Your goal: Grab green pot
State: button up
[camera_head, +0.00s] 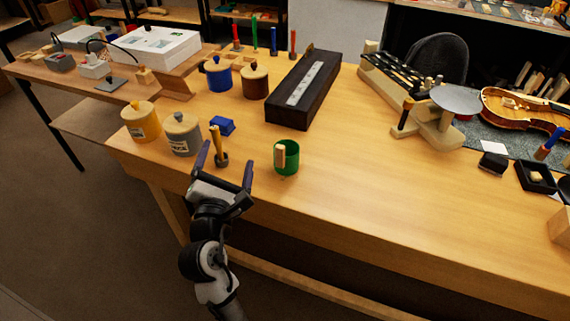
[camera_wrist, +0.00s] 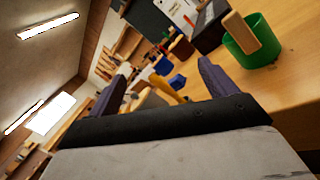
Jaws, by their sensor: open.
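The green pot (camera_head: 291,160) stands upright near the front edge of the wooden bench, with a light wooden block-like handle on its left side. My gripper (camera_head: 226,160) is open and empty, to the left of the green pot and apart from it, at the bench's front edge. In the wrist view the green pot (camera_wrist: 262,45) is at the upper right, outside the right finger, with its wooden handle facing the camera. The two fingers of my gripper (camera_wrist: 160,85) are spread wide in that view, with nothing gripped between them.
A yellow-handled tool in a small dark base (camera_head: 219,150) stands just beyond my fingers. A long dark box (camera_head: 300,92) lies behind the green pot. Bench space right of it is clear.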

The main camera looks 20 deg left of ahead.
jog(key=d+f+n+g+h, duration=0.1)
jog(key=d+f+n+h, duration=0.3)
jog(key=d+f+h, duration=0.3)
jog(key=shift+y, duration=0.7)
jog(key=w, duration=0.4)
jog(key=w+p, duration=0.1)
jog(key=w, duration=0.4)
jog(key=w+d+f, duration=0.1)
jog(key=w, duration=0.4)
jog(key=shift+f+p, duration=0.1)
jog(key=shift+p, duration=0.3)
jog(key=c, duration=1)
jog(key=shift+c, duration=0.2)
